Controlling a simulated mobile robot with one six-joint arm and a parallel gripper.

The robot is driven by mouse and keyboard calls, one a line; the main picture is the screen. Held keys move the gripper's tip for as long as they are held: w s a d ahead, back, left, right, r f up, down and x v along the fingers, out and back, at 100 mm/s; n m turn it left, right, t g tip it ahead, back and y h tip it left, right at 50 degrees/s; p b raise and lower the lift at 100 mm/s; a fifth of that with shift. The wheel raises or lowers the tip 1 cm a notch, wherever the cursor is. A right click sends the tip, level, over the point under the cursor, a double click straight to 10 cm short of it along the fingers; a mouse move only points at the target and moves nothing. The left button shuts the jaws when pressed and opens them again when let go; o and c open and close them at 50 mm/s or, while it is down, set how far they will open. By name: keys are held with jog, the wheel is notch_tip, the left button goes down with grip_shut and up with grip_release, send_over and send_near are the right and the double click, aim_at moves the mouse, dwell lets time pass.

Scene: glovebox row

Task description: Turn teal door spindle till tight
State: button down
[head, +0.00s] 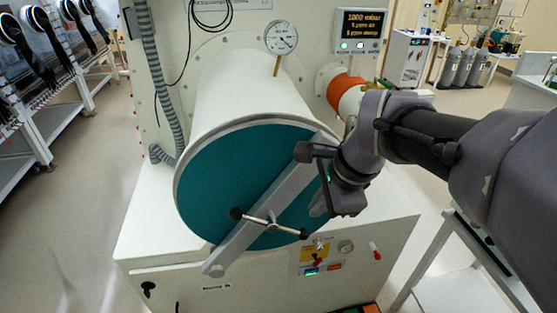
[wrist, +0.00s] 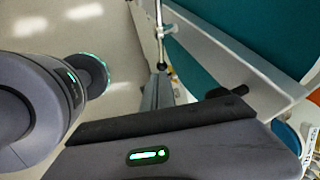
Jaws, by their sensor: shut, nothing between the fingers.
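The teal door (head: 225,180) closes the front of a white cylinder, with a grey bar (head: 285,195) slanting across its face. The door spindle (head: 268,222) sits on the bar as a metal cross-handle with black knobs at its ends, one left and one lower right. My gripper (head: 318,205) is shut and empty, to the upper right of the spindle and apart from it, by the door's right edge. In the wrist view, the teal door (wrist: 215,60) fills the upper right, a metal rod of the handle (wrist: 160,35) shows at the top, and my gripper's fingers (wrist: 158,88) lie below it.
A round gauge (head: 281,38) stands on top of the cylinder, and a lit display (head: 360,32) is behind it. An orange-banded port (head: 346,88) lies behind my arm. A panel with switches (head: 321,255) is below the door. A small table (head: 465,290) stands at right. Floor is free at left.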

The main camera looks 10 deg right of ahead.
jog(key=b, duration=0.6)
send_near(304, 234)
jog(key=shift+h, duration=0.3)
jog(key=x, duration=0.6)
jog(key=shift+w+a+f, duration=0.1)
jog(key=shift+a+f, duration=0.15)
jog(key=shift+f, duration=0.1)
jog(key=shift+f, duration=0.15)
